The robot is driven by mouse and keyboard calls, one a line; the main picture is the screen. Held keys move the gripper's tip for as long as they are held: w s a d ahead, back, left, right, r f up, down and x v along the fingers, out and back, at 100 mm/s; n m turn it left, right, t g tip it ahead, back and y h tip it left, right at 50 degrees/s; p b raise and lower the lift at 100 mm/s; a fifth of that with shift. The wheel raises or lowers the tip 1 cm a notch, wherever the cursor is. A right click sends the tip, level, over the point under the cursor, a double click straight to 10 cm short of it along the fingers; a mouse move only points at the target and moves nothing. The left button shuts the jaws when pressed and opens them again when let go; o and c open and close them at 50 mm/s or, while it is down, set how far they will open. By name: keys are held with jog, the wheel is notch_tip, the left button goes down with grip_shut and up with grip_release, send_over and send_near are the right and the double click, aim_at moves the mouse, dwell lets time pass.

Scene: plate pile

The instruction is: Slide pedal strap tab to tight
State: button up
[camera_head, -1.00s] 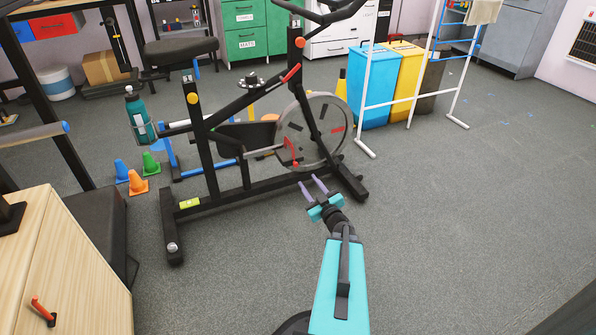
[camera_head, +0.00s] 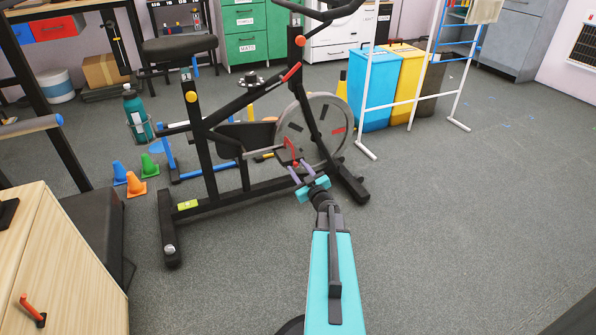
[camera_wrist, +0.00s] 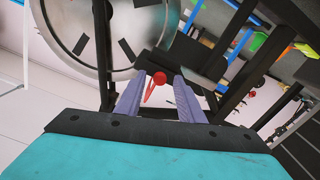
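The exercise bike (camera_head: 228,138) stands upright in the middle of the head view, with its grey flywheel (camera_head: 329,105) at the right. A red pedal strap with a tab (camera_head: 289,150) shows low in front of the flywheel. In the wrist view a round red tab (camera_wrist: 160,78) with a thin red loop (camera_wrist: 149,93) appears between my fingertips, close to a dark pedal part (camera_wrist: 155,62). My gripper (camera_head: 297,173) is open, its two purple fingers pointing at the pedal. It also shows in the wrist view (camera_wrist: 158,84). Whether the fingers touch the tab, I cannot tell.
A white rack (camera_head: 364,95) and blue and yellow bins (camera_head: 405,75) stand behind right. Small cones (camera_head: 136,183) lie on the floor left of the bike. A wooden cabinet (camera_head: 75,270) is front left.

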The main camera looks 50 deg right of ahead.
aim_at(296, 166)
grip_shut()
jog(key=shift+p+v, duration=0.6)
jog(key=shift+v, duration=0.6)
jog(key=shift+s+a, duration=0.25)
jog(key=shift+s, duration=0.3)
grip_release()
